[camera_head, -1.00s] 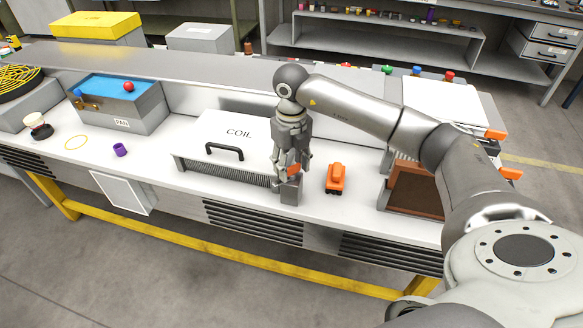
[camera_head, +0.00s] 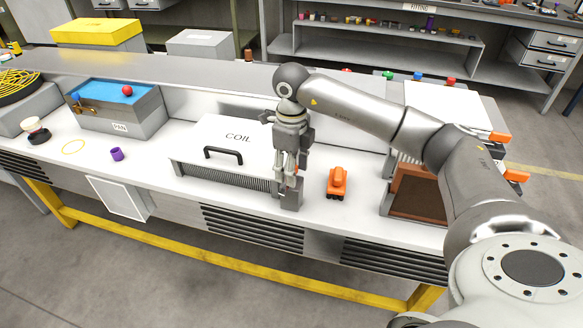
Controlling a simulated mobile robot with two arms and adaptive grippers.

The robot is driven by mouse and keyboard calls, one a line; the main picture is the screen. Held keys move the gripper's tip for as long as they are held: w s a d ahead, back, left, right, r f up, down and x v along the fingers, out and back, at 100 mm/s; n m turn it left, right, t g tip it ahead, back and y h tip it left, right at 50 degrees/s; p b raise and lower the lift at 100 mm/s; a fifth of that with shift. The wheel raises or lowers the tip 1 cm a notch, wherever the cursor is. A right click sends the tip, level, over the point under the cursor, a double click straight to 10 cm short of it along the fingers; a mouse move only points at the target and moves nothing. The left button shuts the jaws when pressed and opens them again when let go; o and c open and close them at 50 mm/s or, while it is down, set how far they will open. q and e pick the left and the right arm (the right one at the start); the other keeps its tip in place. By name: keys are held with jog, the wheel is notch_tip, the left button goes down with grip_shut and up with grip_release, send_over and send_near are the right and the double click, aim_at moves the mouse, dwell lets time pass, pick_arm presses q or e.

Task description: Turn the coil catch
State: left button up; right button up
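The coil unit is a white box (camera_head: 221,137) marked COIL, with a black handle (camera_head: 223,152) on its lid and a finned front. A grey block (camera_head: 289,198) stands at its front right corner. My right gripper (camera_head: 288,180) points down over this block, its fingertips at the block's top. The coil catch there is almost wholly hidden by the fingers; only a trace of orange shows. I cannot see how far the fingers are closed or how the catch is turned. My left gripper is out of view.
A brown-faced unit (camera_head: 418,192) stands farther right, partly behind my arm.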

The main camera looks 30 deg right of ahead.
jog(key=shift+w+r, duration=0.1)
jog(key=o, duration=1)
notch_tip(320, 180, up, 12)
jog(key=shift+f, duration=0.1)
dwell(0.4)
